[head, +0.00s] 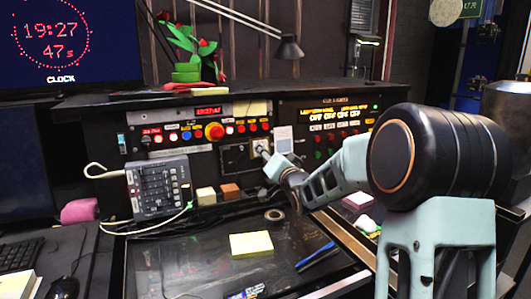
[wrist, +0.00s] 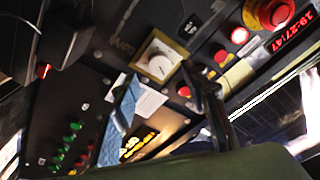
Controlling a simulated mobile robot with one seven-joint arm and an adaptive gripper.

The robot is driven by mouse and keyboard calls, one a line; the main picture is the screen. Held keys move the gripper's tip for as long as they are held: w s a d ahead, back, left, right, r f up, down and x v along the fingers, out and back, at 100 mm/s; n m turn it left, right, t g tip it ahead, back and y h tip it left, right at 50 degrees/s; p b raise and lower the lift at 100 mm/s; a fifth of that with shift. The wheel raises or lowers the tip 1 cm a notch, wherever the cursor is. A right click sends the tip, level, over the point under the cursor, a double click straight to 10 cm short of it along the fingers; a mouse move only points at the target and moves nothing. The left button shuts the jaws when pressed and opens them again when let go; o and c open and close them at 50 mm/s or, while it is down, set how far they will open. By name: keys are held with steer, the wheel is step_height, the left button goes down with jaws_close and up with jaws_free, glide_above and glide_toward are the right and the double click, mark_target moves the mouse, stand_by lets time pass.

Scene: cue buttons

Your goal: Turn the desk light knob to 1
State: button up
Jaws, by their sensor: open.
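The knob is a white round dial on a square brass-coloured plate (wrist: 157,58) in the wrist view, with a small dark pointer mark. Its numbers are too small to read. In the head view a pale dial (head: 261,147) shows on the black panel at my gripper's tip, partly hidden by it. My gripper (wrist: 160,80) is open in the wrist view, one finger on each side below the dial, with nothing between them. In the head view my gripper (head: 268,160) points at the panel. I cannot tell whether it touches the knob.
A red emergency button (head: 214,131) and several small buttons line the panel left of the knob. A white paper (head: 283,139) is on the panel just right of it. A grey control box (head: 159,186) leans at left. A desk lamp (head: 289,48) hangs above.

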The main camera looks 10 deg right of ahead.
steer(key=shift+w+a, duration=0.2)
steer(key=shift+w, duration=1.45)
steer(key=shift+c, duration=0.3)
jaws_close()
